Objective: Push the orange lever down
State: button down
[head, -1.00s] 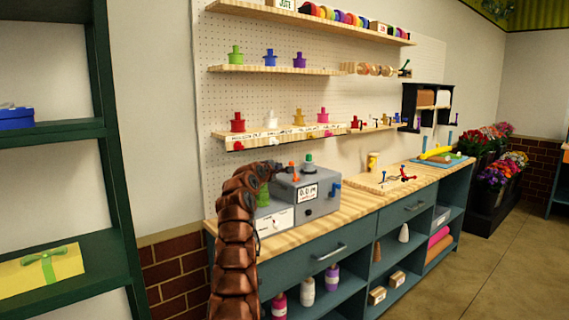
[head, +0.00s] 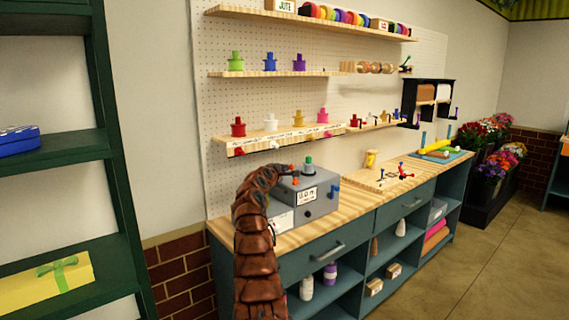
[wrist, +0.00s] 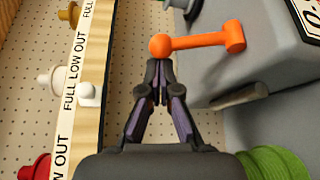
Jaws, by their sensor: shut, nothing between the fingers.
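The orange lever (wrist: 200,42) has a round ball at its left end and a bar running right to a thicker end by the grey machine (wrist: 270,60) in the wrist view. My gripper (wrist: 157,70) is shut and empty, its fingertips right at the ball; I cannot tell whether they touch it. A small orange part (head: 295,181) shows there; my arm hides the rest.
A green knob (head: 308,162) sits on the machine's top and a blue part (head: 335,191) on its right side. A light green part (wrist: 270,163) is near my wrist. A labelled shelf (head: 285,138) with several coloured spools runs behind. Counter (head: 350,205) is free right of the machine.

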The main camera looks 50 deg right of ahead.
jog(key=shift+w+d+r+p, duration=0.15)
jog(key=shift+d+p, duration=0.1)
jog(key=shift+p, duration=0.45)
jog(key=shift+d+f+p, duration=0.25)
jog(key=shift+p, duration=0.3)
jog(key=shift+f, duration=0.1)
jog(key=shift+w+a+f+b, duration=0.1)
jog(key=shift+f+b, duration=0.05)
jog(key=shift+b, duration=0.6)
jog(key=shift+b, duration=0.35)
jog(key=shift+s, duration=0.2)
jog(key=shift+m+b, duration=0.3)
jog(key=shift+b, duration=0.35)
jog(key=shift+s+r+b, duration=0.15)
jog(key=shift+r+b, duration=0.1)
jog(key=shift+b, duration=0.05)
